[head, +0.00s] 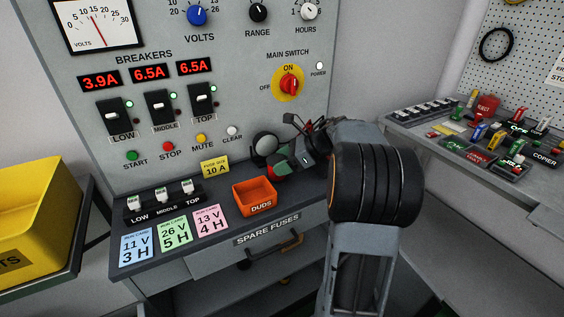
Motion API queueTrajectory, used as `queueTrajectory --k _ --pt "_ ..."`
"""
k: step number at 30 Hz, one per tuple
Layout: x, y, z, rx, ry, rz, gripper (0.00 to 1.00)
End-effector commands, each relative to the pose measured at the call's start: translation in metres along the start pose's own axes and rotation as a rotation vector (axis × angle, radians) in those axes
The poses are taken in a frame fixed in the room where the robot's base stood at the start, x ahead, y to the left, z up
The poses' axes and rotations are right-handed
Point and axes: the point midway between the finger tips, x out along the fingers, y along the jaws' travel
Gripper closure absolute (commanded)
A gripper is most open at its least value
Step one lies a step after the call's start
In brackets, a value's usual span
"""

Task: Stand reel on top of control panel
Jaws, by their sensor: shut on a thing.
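The control panel (230,110) is a tall grey face with a meter, knobs, breakers and a main switch, above a dark shelf. My gripper (283,151) is in front of its lower right part, over the right end of the shelf. It is shut on a dark round thing with a grey middle, seemingly the reel (265,146), its flat side facing left. Red and green parts show just below it at the gripper. My arm hides the shelf's right end and part of the hold. The panel's top edge is out of view.
An orange DUDS bin (255,196) stands on the shelf below and left of my gripper. Coloured run cards (174,233) and a fuse strip (165,201) lie further left. A yellow bin (35,215) is at far left. A cluttered bench (440,125) is at right.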

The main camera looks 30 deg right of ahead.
Motion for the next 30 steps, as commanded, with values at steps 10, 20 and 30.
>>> queueTrajectory --k 10,20,30 --pt "0.001 0.0 -0.002 0.0 0.0 0.0 0.14" --pt "-0.001 0.0 0.001 0.0 0.0 0.0 0.1" --pt "-0.055 -0.001 0.001 0.002 0.0 -0.005 0.1"
